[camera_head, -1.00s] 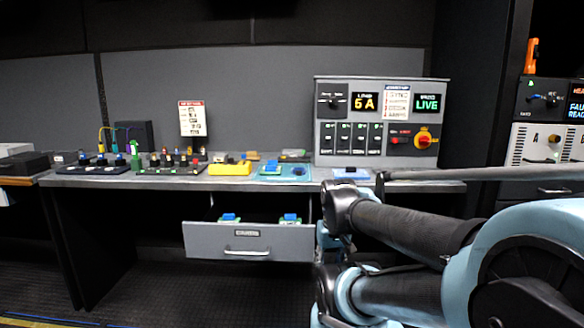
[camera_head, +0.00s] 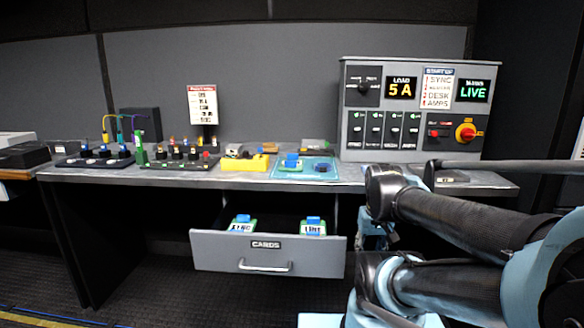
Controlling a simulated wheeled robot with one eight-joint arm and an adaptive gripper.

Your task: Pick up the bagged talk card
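I cannot pick out the talk card for certain. The open drawer (camera_head: 218,252), labelled CARDS, holds two green-edged cards with blue tops. The left card (camera_head: 242,225) seems to read SYNC, and the right card (camera_head: 313,227) has lettering too small to be sure of. On the worktop, a blue-topped item (camera_head: 291,161) sits on the left of a light blue tray (camera_head: 304,176). No bag is clear on any of them. My arm fills the right side, its joints just right of the drawer; my gripper cannot be made out.
The worktop (camera_head: 210,179) carries a yellow block (camera_head: 245,164), black connector strips and a small sign (camera_head: 203,105). A grey control panel (camera_head: 418,110) with lit displays stands at its right. The drawer sticks out below the worktop. Dark floor lies open at the front left.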

